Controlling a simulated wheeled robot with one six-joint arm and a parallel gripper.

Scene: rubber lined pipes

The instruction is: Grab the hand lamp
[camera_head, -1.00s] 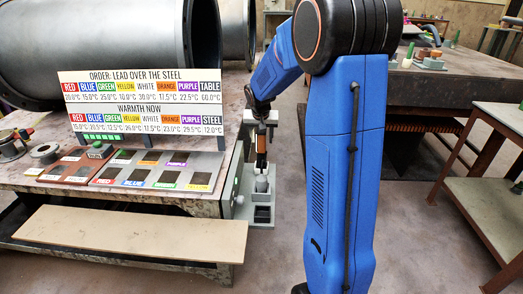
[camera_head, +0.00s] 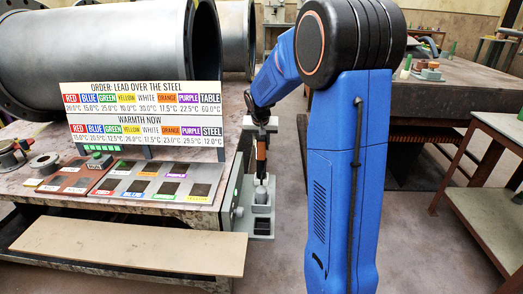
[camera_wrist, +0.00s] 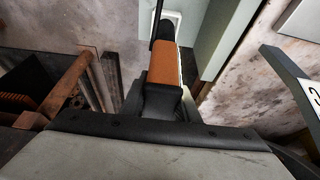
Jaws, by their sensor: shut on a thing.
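The hand lamp (camera_wrist: 163,64) shows an orange grip with black ends in the wrist view. In the head view its orange part (camera_head: 261,150) is small and upright beyond the table's right end, just above a grey holder (camera_head: 262,225). My gripper (camera_head: 262,132) is above it, pointing down, and shut on the lamp's upper part. Dark fingers flank the lamp in the wrist view (camera_wrist: 160,103). A whitish piece shows at the lamp's lower end; I cannot tell whether it still rests in the holder.
A worktable (camera_head: 70,205) at left carries a sign board (camera_head: 145,112), a tray with coloured labels (camera_head: 160,182) and metal rings. A large steel pipe (camera_head: 100,60) lies behind. A bench (camera_head: 450,95) and a side table (camera_head: 480,190) stand at right, with clear floor between.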

